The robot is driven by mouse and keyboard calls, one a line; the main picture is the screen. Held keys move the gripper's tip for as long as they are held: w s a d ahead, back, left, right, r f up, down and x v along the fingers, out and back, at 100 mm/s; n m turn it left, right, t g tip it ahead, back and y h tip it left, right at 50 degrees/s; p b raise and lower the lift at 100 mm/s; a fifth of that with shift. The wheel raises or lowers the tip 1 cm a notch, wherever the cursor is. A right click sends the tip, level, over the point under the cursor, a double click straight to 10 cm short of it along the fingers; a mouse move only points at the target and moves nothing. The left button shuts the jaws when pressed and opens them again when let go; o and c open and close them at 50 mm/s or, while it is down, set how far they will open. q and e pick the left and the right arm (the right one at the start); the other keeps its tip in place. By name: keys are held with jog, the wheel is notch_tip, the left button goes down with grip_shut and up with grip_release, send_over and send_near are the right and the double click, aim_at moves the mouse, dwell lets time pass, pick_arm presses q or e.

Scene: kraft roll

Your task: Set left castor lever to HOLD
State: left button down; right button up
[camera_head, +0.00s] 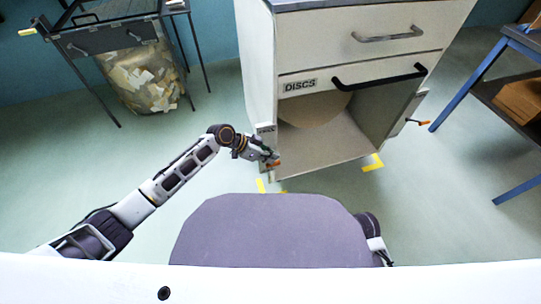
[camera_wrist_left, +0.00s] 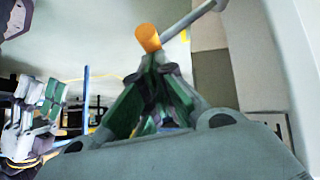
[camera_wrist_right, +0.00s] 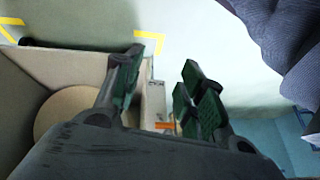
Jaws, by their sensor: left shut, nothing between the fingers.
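The left castor lever (camera_head: 275,163) is a thin lever with an orange end, low at the left front corner of the white cabinet. In the left wrist view its orange knob (camera_wrist_left: 148,37) sits on a grey rod running up to the right. My left gripper (camera_head: 266,157) is at the lever. Its fingertips (camera_wrist_left: 157,62) are shut and empty, right by the knob; I cannot tell whether they touch it. The lever's marking is too small to read. My right gripper (camera_wrist_right: 163,75) is open and empty; its fingertips are mostly hidden in the head view.
The cabinet (camera_head: 258,60) has a drawer, a black-handled panel marked DISCS and an open lower bay with a round disc. A second orange-tipped lever (camera_head: 418,122) is at its right side. Yellow floor marks (camera_head: 373,163) lie in front. A blue-legged table (camera_head: 470,82) stands right.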

pick_arm(q)
jog(key=shift+s+d+f+m+t+p, duration=0.15)
jog(key=shift+s+f+m+t+p, duration=0.15)
jog(key=shift+s+f+t+p, duration=0.3)
pick_arm(e)
jog(key=shift+s+d+r+g+h+p, duration=0.65)
jog(key=shift+s+d+r+p, duration=0.45)
jog(key=shift+r, duration=2.65)
pick_arm(q)
notch_tip(320, 180, down, 12)
jog(key=s+d+m+t+y+b, duration=0.1)
jog(key=s+m+t+b, duration=0.1)
jog(key=m+t, duration=0.2)
jog(key=shift+s+r+t+y, duration=0.25)
jog(key=shift+s+t+y, duration=0.15)
jog(key=shift+t, duration=1.5)
pick_arm(e)
jog(key=shift+t+y, duration=0.35)
jog(key=shift+s+x, duration=0.25)
jog(key=shift+x, duration=1)
jog(key=shift+s+x, duration=0.25)
jog(key=shift+x, duration=1)
